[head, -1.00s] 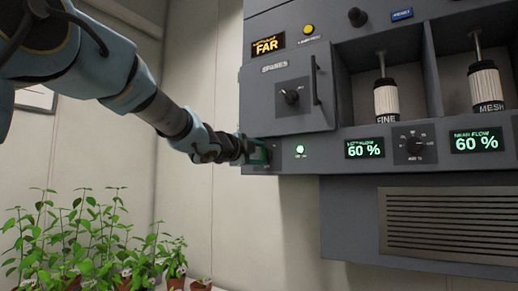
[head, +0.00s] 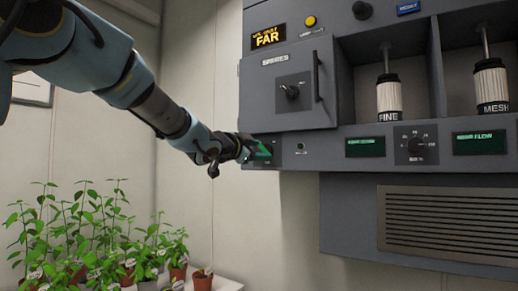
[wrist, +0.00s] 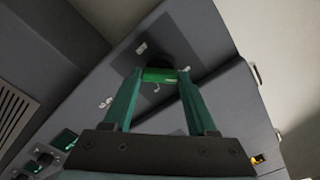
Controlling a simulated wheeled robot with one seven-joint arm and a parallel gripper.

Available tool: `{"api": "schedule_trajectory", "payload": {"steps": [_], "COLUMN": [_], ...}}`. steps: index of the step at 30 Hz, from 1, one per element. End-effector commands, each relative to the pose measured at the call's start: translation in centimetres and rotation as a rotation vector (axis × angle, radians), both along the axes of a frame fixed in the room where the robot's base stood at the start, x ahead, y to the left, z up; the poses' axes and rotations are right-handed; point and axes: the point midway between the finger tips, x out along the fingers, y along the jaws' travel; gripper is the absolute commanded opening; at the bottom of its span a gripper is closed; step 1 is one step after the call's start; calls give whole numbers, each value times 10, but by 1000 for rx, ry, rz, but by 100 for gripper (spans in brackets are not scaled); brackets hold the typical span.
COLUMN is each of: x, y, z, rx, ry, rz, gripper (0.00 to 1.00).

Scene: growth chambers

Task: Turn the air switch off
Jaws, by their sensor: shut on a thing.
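The air switch (wrist: 158,76) shows in the wrist view as a green piece in front of a dark round recess on the grey panel. My gripper (wrist: 160,73) has its two green fingers on either side of it, shut on it. In the head view my gripper (head: 258,148) is at the lower left corner of the cabinet and mostly hides the switch. The small lamp (head: 300,147) just right of it is dark. The flow displays (head: 365,147) and (head: 479,142) are dim, with no percentage showing.
Fine (head: 388,97) and mesh (head: 490,86) filters stand in bays to the right. A dial (head: 416,146) sits between the displays. Potted plants (head: 95,240) are lower left.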

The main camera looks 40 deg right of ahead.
Motion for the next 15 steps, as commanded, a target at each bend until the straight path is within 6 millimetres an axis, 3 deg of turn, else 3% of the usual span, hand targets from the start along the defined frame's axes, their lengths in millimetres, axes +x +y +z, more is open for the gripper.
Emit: {"api": "schedule_trajectory", "payload": {"steps": [13,14,15], "x": [1,1,1], "y": [0,0,0], "z": [-2,-2,-2], "rx": [-1,-1,-1], "ry": [13,13,13], "rz": [1,1,1], "gripper": [2,59,63]}}
